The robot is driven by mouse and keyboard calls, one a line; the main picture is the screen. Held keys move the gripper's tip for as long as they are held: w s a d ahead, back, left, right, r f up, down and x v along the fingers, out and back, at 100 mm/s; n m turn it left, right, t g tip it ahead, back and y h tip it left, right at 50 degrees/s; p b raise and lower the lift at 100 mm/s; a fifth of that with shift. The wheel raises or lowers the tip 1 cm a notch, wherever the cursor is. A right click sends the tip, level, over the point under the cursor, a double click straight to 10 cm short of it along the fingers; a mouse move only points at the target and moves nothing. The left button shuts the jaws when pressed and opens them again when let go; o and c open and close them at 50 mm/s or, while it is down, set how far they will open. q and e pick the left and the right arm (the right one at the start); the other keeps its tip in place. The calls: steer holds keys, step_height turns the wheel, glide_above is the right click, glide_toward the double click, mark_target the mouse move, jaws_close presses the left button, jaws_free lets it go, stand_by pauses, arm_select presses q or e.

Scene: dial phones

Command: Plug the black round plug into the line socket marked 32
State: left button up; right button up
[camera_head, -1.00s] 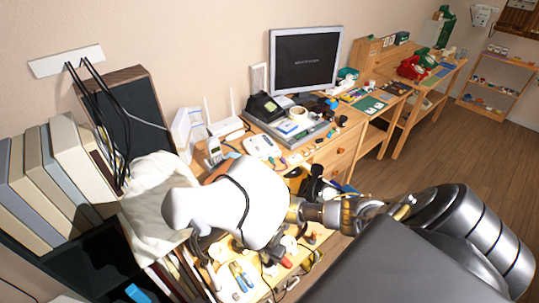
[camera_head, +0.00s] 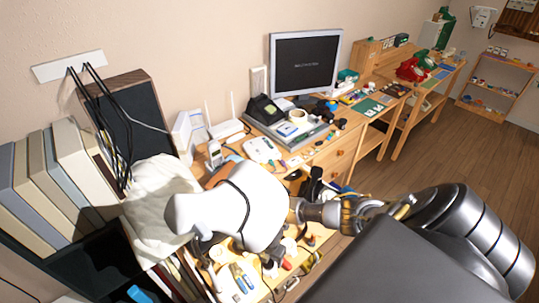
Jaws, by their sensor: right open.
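My right arm comes in from the right, and its gripper (camera_head: 225,248) is over the near end of the cluttered workbench. The white housing hides most of the fingers. The jaws are open, and I see nothing held between them. I cannot make out the black round plug or the line socket marked 32; the arm covers much of the near bench, and the small parts there are too small to read. My left gripper is out of view.
A monitor (camera_head: 304,63), a white telephone (camera_head: 262,149) and a white router (camera_head: 226,128) stand behind the arm. Pliers (camera_head: 242,276) lie on the near bench. Upright binders (camera_head: 83,160) and a dark speaker with hanging black cables crowd the left. Red and green telephones stand far back.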

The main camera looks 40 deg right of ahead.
step_height(320, 180, up, 7)
steer(key=p, duration=0.5)
steer(key=shift+a+p, duration=0.1)
steer(key=shift+p, duration=0.3)
steer(key=shift+r+b, duration=0.35)
steer(key=shift+r, duration=0.6)
